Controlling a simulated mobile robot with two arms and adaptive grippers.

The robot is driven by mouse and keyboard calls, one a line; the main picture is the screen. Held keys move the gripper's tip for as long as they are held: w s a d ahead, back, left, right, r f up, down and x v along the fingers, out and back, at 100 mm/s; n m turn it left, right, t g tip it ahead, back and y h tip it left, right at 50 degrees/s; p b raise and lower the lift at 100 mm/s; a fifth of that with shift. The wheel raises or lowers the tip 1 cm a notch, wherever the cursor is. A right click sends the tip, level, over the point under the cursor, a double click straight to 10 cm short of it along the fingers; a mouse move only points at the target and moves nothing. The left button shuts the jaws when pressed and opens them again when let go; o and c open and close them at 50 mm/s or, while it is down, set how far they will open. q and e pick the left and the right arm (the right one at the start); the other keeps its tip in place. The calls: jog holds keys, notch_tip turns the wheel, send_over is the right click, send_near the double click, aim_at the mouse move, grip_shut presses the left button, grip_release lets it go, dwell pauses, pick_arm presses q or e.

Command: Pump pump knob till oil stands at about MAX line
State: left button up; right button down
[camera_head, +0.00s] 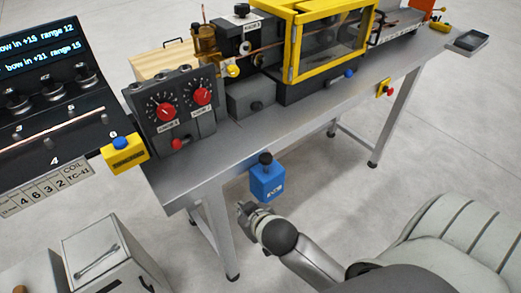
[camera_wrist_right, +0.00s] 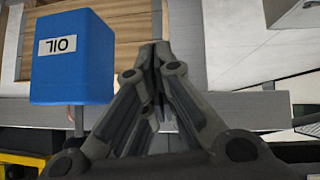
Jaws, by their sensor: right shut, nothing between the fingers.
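A blue oil pump box (camera_head: 268,184) with a pale label hangs at the front edge of the metal bench. A black pump knob (camera_head: 265,158) sits on its top. My right gripper (camera_head: 243,208) is just below and left of the box, apart from it, with its fingers closed and empty. In the right wrist view the blue box (camera_wrist_right: 72,75), its OIL label upside down, is left of my closed fingertips (camera_wrist_right: 153,52). The knob is not clearly seen there. No oil level or MAX line can be made out in either view. My left gripper is not in view.
The bench (camera_head: 300,112) carries a panel with red knobs (camera_head: 172,108), a grey box (camera_head: 250,97) and a yellow-framed enclosure (camera_head: 325,45). A yellow box with a blue button (camera_head: 124,153) is at left. A ribbed grey seat (camera_head: 455,235) is at lower right. Floor before the bench is open.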

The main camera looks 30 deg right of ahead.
jog(key=w+a+r+n+t+y, duration=0.1)
jog(key=w+a+r+t+y, duration=0.2)
jog(key=r, duration=0.6)
jog(key=w+a+r+n+t+y, duration=0.15)
jog(key=w+r+t, duration=0.3)
jog(key=r, duration=0.45)
jog(key=w+a+r+n+t+y, duration=0.1)
jog(key=w+a+r+t, duration=0.25)
jog(key=r, duration=0.65)
jog(key=s+a+r+n+g+y, duration=0.2)
jog(key=a+r+n+g+y, duration=0.1)
jog(key=a+r+n+y, duration=0.6)
jog(key=s+a+f+n+g+y, duration=0.2)
jog(key=s+a+n+g+y, duration=0.3)
jog(key=n+g, duration=0.6)
jog(key=w+d+f+g+h, duration=0.3)
jog(key=d+f+g+h, duration=0.4)
jog(key=d+f+h, duration=0.45)
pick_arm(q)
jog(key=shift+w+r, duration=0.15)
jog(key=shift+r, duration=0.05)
pick_arm(e)
jog(key=w+d+r+m+h, duration=0.1)
jog(key=d+m+h, duration=0.5)
jog(key=d, duration=1.4)
jog(key=shift+w+d+r+h, duration=0.2)
jog(key=shift+d+h, duration=0.1)
jog(key=shift+h, duration=0.6)
